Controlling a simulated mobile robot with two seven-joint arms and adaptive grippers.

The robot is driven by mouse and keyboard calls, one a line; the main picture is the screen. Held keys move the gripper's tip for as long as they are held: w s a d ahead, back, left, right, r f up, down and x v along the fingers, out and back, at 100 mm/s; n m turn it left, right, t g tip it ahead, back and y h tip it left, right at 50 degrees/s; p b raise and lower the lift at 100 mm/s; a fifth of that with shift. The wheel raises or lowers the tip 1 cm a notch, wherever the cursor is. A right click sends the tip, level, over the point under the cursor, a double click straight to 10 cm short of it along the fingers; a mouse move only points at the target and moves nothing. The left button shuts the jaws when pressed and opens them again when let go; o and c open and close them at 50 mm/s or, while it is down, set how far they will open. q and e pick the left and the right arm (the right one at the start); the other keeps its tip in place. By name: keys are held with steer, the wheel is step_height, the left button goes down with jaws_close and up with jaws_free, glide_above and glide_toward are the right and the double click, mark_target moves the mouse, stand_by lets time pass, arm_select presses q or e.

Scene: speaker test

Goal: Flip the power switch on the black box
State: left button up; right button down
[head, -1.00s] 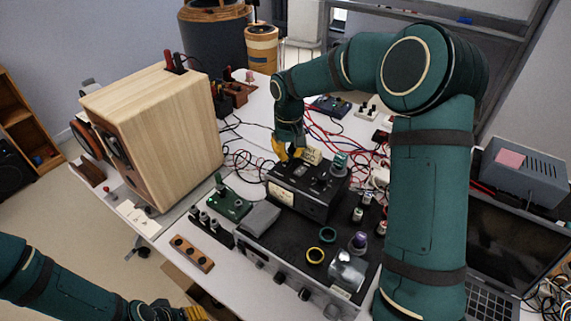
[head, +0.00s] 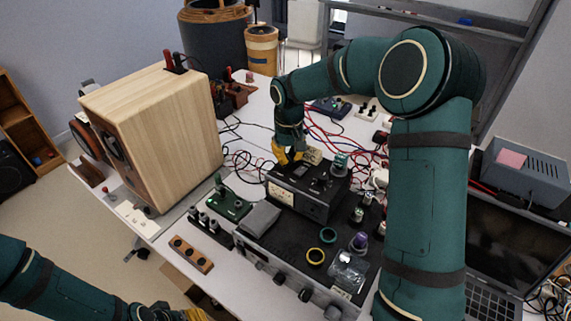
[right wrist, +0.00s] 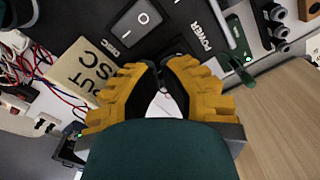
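The black box (head: 313,190) with a pale meter face stands on a larger black unit in the middle of the table in the head view. My right gripper (head: 287,161), with yellow fingers, points down over its back left part. In the right wrist view the black rocker power switch (right wrist: 138,20), marked with a circle and a line, lies beyond the fingertips, beside the word POWER. My left gripper (head: 193,314) is partly cut off at the bottom edge.
A wooden speaker (head: 160,135) stands left of the box. A green board (head: 230,206) is near its left front. The larger black unit (head: 283,243) carries loose rings and small parts. Cables spread behind the box, and a laptop (head: 510,260) is on the right.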

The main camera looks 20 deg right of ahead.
steer(key=shift+f, duration=0.35)
stand_by(0.3)
steer(key=shift+r+p, duration=2.6)
steer(key=shift+r, duration=1)
steer(key=shift+f, duration=0.1)
